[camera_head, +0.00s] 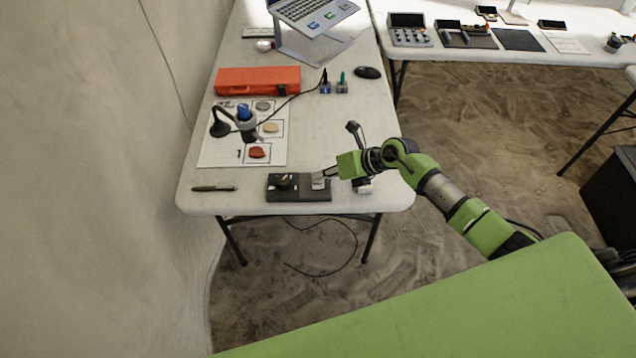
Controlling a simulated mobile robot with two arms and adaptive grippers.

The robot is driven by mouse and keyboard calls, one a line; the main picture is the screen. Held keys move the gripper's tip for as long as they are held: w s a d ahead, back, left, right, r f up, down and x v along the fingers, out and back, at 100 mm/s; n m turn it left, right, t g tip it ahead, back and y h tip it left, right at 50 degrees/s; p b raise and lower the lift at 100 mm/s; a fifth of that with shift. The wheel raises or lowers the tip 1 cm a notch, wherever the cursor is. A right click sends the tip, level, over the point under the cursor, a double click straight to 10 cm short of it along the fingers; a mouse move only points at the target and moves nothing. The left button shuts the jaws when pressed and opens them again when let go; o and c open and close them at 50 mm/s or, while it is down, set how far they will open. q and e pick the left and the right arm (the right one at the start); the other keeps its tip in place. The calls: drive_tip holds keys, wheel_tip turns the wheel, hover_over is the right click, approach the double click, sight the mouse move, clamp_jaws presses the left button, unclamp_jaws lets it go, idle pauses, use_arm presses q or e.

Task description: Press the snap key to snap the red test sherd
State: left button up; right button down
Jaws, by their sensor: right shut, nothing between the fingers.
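The red test sherd (257,152) lies in a marked square on a white sheet (215,151), below the blue-topped head of a small stand (246,120). Near the front edge of the table is a dark flat box (298,196). It carries a dark round knob at its left and a pale key-like part (318,183) at its right. I cannot tell for sure which of these is the snap key. My right gripper (326,173) is shut and empty, with its fingertips at the pale part. Whether they touch it I cannot tell. My left gripper is out of view.
A black pen (214,189) lies left of the box. An orange case (257,80), two small bottles (333,87), a mouse (367,72) and a laptop (313,14) on a stand are further back. A second table (480,57) with tools stands at the back right. The table's right part is mostly clear.

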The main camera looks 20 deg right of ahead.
sight(321, 184)
drive_tip(key=shift+f, duration=0.1)
idle(0.3)
drive_tip(key=shift+f, duration=0.35)
drive_tip(key=shift+s+f+b, duration=0.15)
drive_tip(key=shift+f+b, duration=0.45)
drive_tip(key=shift+b, duration=0.05)
idle(0.8)
drive_tip(key=shift+r+p, duration=0.85)
drive_tip(key=shift+r, duration=0.15)
wheel_tip(321, 184, up, 5)
drive_tip(key=p, duration=0.5)
